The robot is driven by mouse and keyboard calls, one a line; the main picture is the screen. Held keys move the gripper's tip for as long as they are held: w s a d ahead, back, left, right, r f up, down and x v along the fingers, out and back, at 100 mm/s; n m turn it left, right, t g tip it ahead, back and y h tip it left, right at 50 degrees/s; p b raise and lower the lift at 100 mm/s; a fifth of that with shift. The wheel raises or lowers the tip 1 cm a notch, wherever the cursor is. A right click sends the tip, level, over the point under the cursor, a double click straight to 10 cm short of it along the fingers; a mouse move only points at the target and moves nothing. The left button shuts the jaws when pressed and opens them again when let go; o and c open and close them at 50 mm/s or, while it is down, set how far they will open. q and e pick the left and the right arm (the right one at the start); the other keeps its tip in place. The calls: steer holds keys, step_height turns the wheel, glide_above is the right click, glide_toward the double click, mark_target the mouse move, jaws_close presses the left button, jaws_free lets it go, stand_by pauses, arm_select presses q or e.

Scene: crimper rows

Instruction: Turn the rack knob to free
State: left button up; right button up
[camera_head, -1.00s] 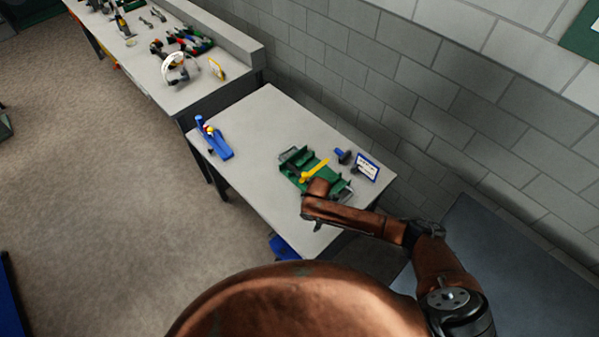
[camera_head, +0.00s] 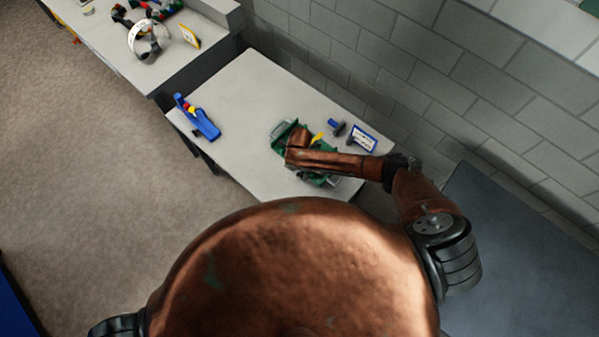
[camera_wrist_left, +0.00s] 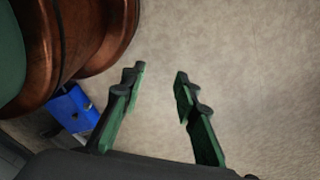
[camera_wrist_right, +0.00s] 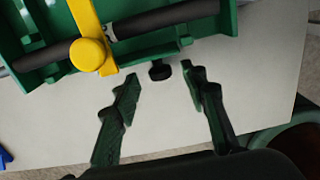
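The green rack (camera_head: 280,131) lies on the pale table (camera_head: 234,84), partly hidden by my right arm in the head view. The right wrist view shows its green body (camera_wrist_right: 220,22), a dark bar and a yellow lever (camera_wrist_right: 90,25) with a round yellow end. A small black knob (camera_wrist_right: 160,70) sticks out from the rack's near edge. My right gripper (camera_wrist_right: 160,77) is open, its fingertips on either side of the knob in that picture; I cannot tell whether they touch it. My left gripper (camera_wrist_left: 160,73) is open and empty above the floor.
On the same table are a blue tool (camera_head: 197,119) at the left, a small blue-and-black item (camera_head: 337,127) and a framed sign (camera_head: 363,138) behind the rack. Another bench (camera_head: 188,62) with tools stands further left. A block wall (camera_head: 420,85) runs behind.

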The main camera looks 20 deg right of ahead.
mark_target(301, 174)
step_height(301, 174, down, 2)
steer(key=shift+f, duration=0.15)
steer(key=shift+w+f, duration=0.1)
steer(key=shift+c, duration=0.7)
steer(key=c, duration=0.9)
arm_select(q)
steer(key=w, duration=0.2)
steer(key=shift+w+r, duration=0.1)
steer(key=shift+w, duration=0.2)
arm_select(e)
jaws_close()
